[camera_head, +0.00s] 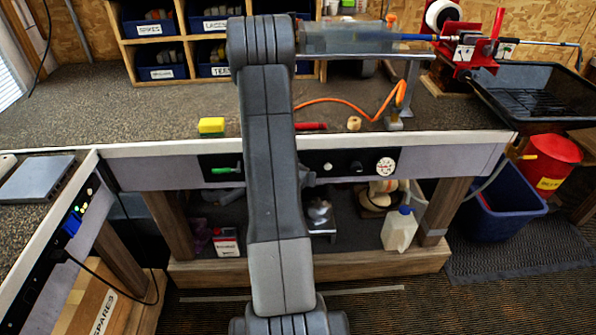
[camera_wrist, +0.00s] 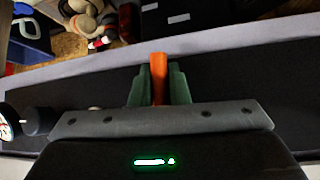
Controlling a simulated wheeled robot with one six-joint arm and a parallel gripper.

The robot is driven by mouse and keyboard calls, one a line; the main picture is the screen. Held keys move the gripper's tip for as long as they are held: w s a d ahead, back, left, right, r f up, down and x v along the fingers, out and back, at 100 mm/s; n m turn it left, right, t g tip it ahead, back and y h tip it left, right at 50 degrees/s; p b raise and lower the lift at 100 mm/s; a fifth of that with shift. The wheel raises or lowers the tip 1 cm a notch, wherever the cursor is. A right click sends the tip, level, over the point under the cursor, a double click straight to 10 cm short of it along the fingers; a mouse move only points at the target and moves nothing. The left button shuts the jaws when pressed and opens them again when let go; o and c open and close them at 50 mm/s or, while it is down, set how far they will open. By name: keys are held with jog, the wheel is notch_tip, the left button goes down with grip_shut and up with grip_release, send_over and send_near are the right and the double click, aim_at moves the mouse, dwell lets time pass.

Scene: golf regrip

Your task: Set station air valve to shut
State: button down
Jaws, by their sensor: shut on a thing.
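In the wrist view an orange handle (camera_wrist: 158,76) stands between the two dark green fingers of my gripper (camera_wrist: 160,88), with both fingers against it. It appears to be the air valve's lever, but its pivot and markings are hidden, so its setting cannot be read. In the head view my arm covers this part of the black front panel (camera_head: 345,166), and neither gripper nor orange handle shows there. A round white gauge (camera_head: 385,166) is at the panel's right; its edge also shows at left in the wrist view (camera_wrist: 5,122).
Beside the gauge is a black knob (camera_head: 357,167). A green handle (camera_head: 222,170) is on the panel left of my arm. Above are the bench top (camera_head: 170,110) and an orange hose (camera_head: 345,102). A white jug (camera_head: 399,229) stands below; a blue bin (camera_head: 503,190) is at right.

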jog(key=shift+s+d+f+p, duration=0.1)
jog(key=shift+p, duration=0.45)
jog(key=c, duration=1.4)
grip_release()
jog(key=p+v, duration=0.1)
jog(key=v, duration=1.2)
jog(key=shift+s+a+r, duration=0.25)
jog(key=shift+r, duration=0.05)
jog(key=b+x, duration=0.1)
jog(key=x, duration=1.3)
jog(key=shift+d+r, duration=0.1)
jog(key=shift+d, duration=0.1)
